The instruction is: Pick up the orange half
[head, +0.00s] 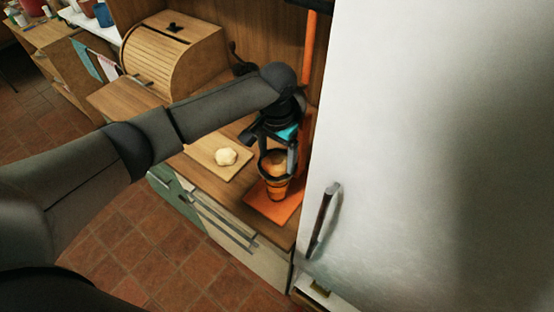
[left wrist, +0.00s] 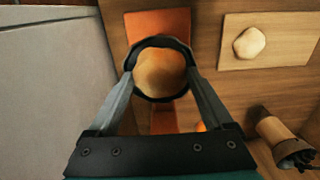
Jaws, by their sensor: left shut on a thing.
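The orange half (left wrist: 160,74) shows in the left wrist view as a rounded pale-orange shape between my left fingers (left wrist: 160,80), inside a dark ring. In the head view, my left gripper (head: 281,155) points down over an orange juicer cup (head: 274,188) with dark bands, and is shut on the orange half. The cup's dark rim (left wrist: 160,40) surrounds the orange half closely. The exact finger contact is partly hidden. My right gripper is not in view.
The cup stands on an orange base (head: 257,205) with an upright orange post (head: 308,55) behind. A board (head: 205,150) with a pale lump (head: 226,157) lies to the left. A white fridge (head: 430,150) closes off the right. A roll-top bread box (head: 165,55) stands behind.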

